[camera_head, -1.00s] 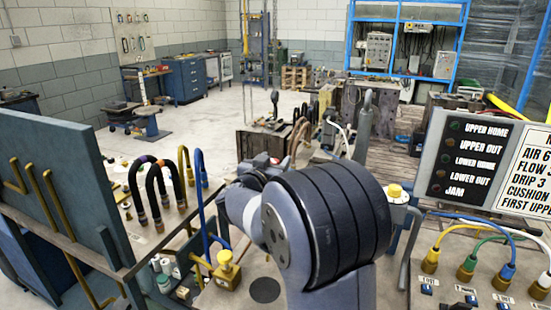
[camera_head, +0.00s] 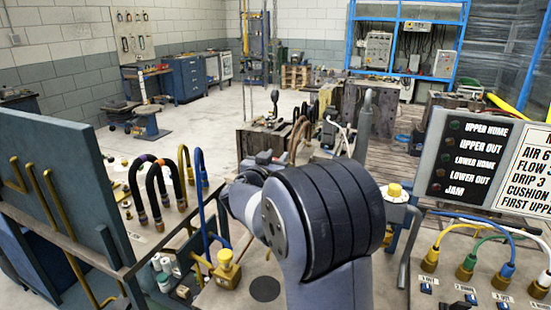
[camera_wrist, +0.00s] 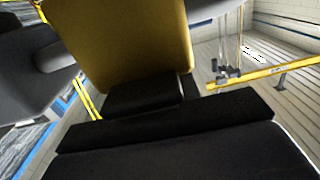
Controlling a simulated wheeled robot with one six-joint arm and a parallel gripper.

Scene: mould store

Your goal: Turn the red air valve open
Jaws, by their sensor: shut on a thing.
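I see no red valve handle that I can make out in either view. In the head view my arm covers the area where my gripper works, so the gripper and what it holds are hidden there. In the wrist view the dark jaws of my gripper (camera_wrist: 150,108) are close up and shut. A broad yellow-brown part (camera_wrist: 140,40) fills the upper middle, right against the jaws. Whether it belongs to the valve I cannot tell.
A yellow fitting (camera_head: 226,270) stands left of my arm, a yellow knob (camera_head: 394,190) right of it. A lamp panel (camera_head: 466,160) and coloured hoses (camera_head: 507,262) are at right. Bent pipes and a blue-grey panel (camera_head: 62,180) are at left. Open floor (camera_head: 205,125) lies behind.

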